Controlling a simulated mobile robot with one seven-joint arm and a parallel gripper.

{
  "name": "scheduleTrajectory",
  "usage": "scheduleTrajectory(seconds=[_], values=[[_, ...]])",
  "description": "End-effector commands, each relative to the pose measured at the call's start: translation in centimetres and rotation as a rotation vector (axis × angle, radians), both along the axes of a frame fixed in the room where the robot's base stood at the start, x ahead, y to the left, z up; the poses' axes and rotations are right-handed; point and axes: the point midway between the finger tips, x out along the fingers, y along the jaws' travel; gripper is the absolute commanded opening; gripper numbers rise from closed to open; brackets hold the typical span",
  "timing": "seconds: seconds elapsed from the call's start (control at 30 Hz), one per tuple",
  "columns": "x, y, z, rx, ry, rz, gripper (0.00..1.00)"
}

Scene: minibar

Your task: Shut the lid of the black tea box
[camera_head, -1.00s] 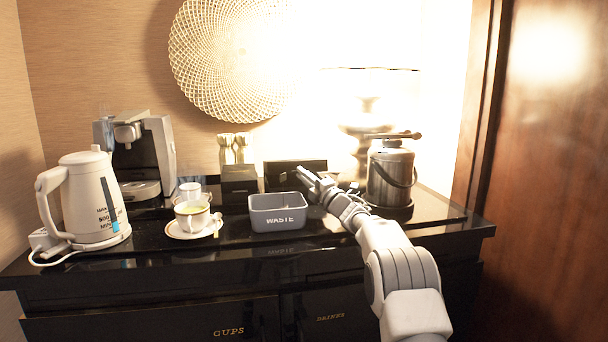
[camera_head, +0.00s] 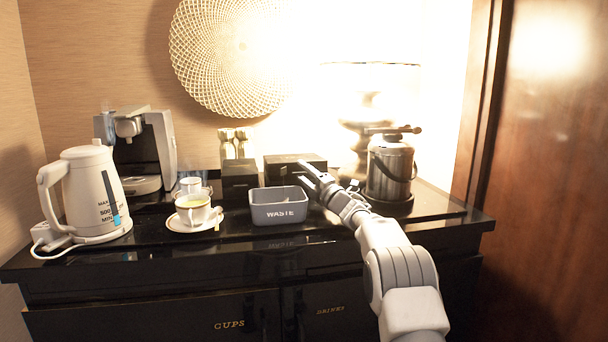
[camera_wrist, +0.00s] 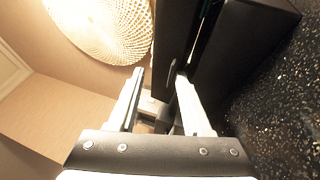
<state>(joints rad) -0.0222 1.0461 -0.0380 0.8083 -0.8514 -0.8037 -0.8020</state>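The black tea box (camera_head: 282,173) stands at the back of the counter, behind the waste bin. Its lid (camera_head: 296,159) lies down over the box in the head view. In the wrist view the lid (camera_wrist: 172,45) and the box body (camera_wrist: 245,50) show side by side with a narrow gap between them. My gripper (camera_head: 307,170) is at the box's right front corner. In the wrist view its two fingers (camera_wrist: 158,95) are apart; one fingertip is close to the lid edge, and whether it touches I cannot tell.
The grey waste bin (camera_head: 278,207) stands in front of the box. A smaller black box (camera_head: 239,180) is to its left. A metal ice bucket (camera_head: 390,170) is close to my arm on the right. A cup (camera_head: 193,208), coffee machine (camera_head: 157,150) and kettle (camera_head: 93,195) are further left.

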Motion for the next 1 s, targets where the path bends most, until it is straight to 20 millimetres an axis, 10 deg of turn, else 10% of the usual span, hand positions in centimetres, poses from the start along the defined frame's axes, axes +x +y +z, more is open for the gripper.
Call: scheduleTrajectory(seconds=[0.47, 1.0], values=[[-0.9, -0.7, -0.3, 0.001, 0.003, 0.0, 0.5], [-6.3, -4.5, -1.9, 0.0, 0.002, -0.002, 0.5]])
